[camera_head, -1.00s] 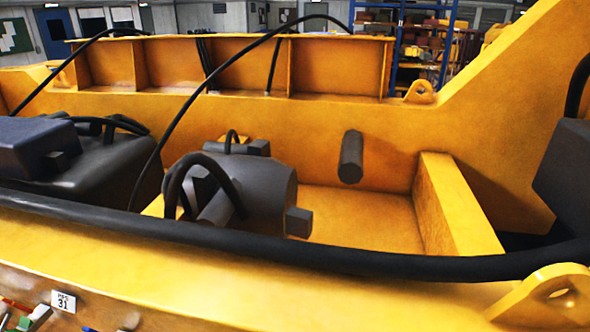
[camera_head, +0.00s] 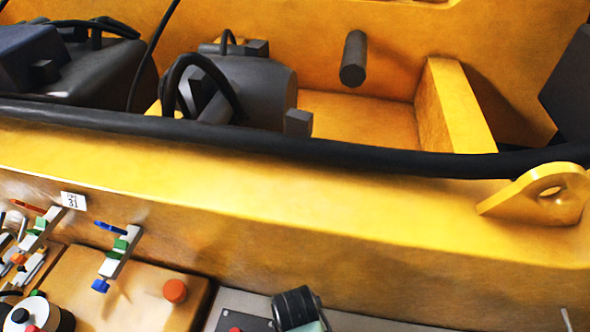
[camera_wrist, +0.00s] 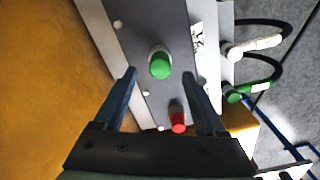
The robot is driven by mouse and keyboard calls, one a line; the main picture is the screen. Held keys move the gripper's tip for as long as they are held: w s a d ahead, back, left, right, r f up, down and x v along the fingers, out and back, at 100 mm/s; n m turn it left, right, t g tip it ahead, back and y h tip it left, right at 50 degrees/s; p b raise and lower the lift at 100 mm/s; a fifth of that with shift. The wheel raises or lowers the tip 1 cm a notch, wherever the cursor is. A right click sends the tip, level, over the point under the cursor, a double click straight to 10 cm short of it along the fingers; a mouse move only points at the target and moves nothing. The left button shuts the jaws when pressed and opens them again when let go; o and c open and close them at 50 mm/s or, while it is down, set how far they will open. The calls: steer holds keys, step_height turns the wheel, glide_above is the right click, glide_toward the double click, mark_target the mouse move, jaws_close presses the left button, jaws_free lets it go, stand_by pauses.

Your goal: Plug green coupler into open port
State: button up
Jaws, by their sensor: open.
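My gripper (camera_wrist: 160,74) is open in the wrist view, its two fingers apart with nothing clamped between them. A round green fitting (camera_wrist: 160,66) stands on a grey panel (camera_wrist: 150,25) and shows between the fingertips. Whether the fingers reach down beside it I cannot tell. A red-ended fitting (camera_wrist: 178,122) is on the panel closer to the gripper body. To the right, a green coupler (camera_wrist: 248,89) and a white coupler (camera_wrist: 256,45) lie side by side, each with a black hose. I cannot make out an open port. My gripper is not clearly seen in the head view.
In the head view, a thick black hose (camera_head: 250,142) runs along the yellow frame (camera_head: 260,195), with a lifting lug (camera_head: 550,197) at right. Small levers (camera_head: 118,252) and a red knob (camera_head: 175,291) are at lower left. A yellow surface (camera_wrist: 50,80) fills the wrist view's left.

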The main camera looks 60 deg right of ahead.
step_height(320, 180, up, 8)
steer(key=b, duration=0.1)
steer(key=shift+r, duration=0.25)
stand_by(0.5)
steer(key=w+d+r+t+h+b, duration=0.1)
steer(key=w+r+t+h+b, duration=0.2)
steer(key=w, duration=0.4)
steer(key=w+d+r+t+b, duration=0.1)
steer(key=w+r+t, duration=0.2)
steer(key=w+r, duration=0.35)
steer(key=w+a+r+t+h+b, duration=0.1)
steer(key=w+a+r+t, duration=0.15)
steer(key=w+r, duration=0.3)
steer(key=w+a+r+t+b, duration=0.1)
steer(key=w+a+r+t, duration=0.1)
steer(key=w+r+t, duration=0.4)
steer(key=a+r+t+b, duration=0.2)
steer(key=a+r+t, duration=0.15)
steer(key=r, duration=0.85)
steer(key=s+a+r+t+y+b, duration=0.1)
steer(key=s+a+r+t, duration=0.3)
steer(key=r, duration=0.6)
steer(key=s+a+r+t+y+b, duration=0.2)
steer(key=s+a+r+t, duration=0.3)
steer(key=a+r, duration=0.3)
step_height(320, 180, up, 2)
steer(key=shift+s+r+y, duration=0.1)
steer(key=shift+s+y, duration=0.4)
steer(key=shift+s, duration=0.1)
